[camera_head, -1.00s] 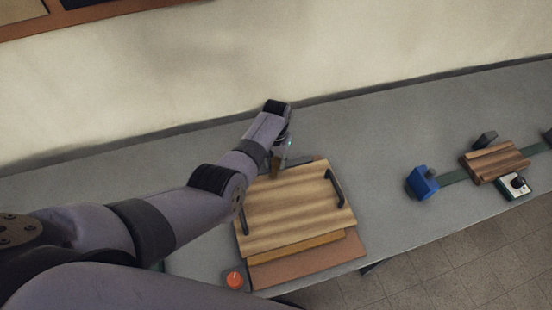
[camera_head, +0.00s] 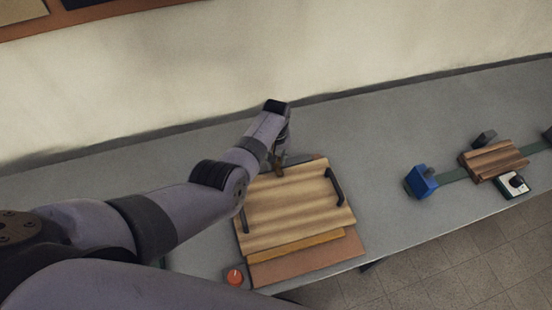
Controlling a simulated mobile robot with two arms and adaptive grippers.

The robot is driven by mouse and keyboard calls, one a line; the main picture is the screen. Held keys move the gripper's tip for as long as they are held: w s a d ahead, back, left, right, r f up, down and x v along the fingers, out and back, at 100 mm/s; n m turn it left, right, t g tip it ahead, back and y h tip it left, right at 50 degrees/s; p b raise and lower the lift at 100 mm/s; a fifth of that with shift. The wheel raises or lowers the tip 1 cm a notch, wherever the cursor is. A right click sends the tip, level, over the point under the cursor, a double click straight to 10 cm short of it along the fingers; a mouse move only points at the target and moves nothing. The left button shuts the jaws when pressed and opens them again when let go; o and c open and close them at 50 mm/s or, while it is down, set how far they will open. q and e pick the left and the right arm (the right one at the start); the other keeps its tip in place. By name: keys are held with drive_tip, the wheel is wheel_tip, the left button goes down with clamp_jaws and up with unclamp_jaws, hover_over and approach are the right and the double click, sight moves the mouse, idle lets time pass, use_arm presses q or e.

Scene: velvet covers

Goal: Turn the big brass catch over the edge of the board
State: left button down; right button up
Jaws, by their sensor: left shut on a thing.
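The wooden board (camera_head: 290,208) lies on the grey bench with a dark handle on its left and right sides. The brass catch (camera_head: 279,169) shows as a small brownish-gold piece at the board's far edge. My left gripper (camera_head: 279,160) is at that edge, shut on the catch; its fingers are small and partly hidden by my arm. Whether the catch lies over the board's edge cannot be made out. My right gripper is not in view.
A reddish-brown base (camera_head: 310,262) shows under the board's near side. An orange-red round button (camera_head: 235,277) is at the near left.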

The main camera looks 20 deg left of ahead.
use_arm(q)
drive_tip(key=c, duration=1.2)
unclamp_jaws()
drive_tip(key=shift+c, duration=0.2)
wheel_tip(320, 180, up, 12)
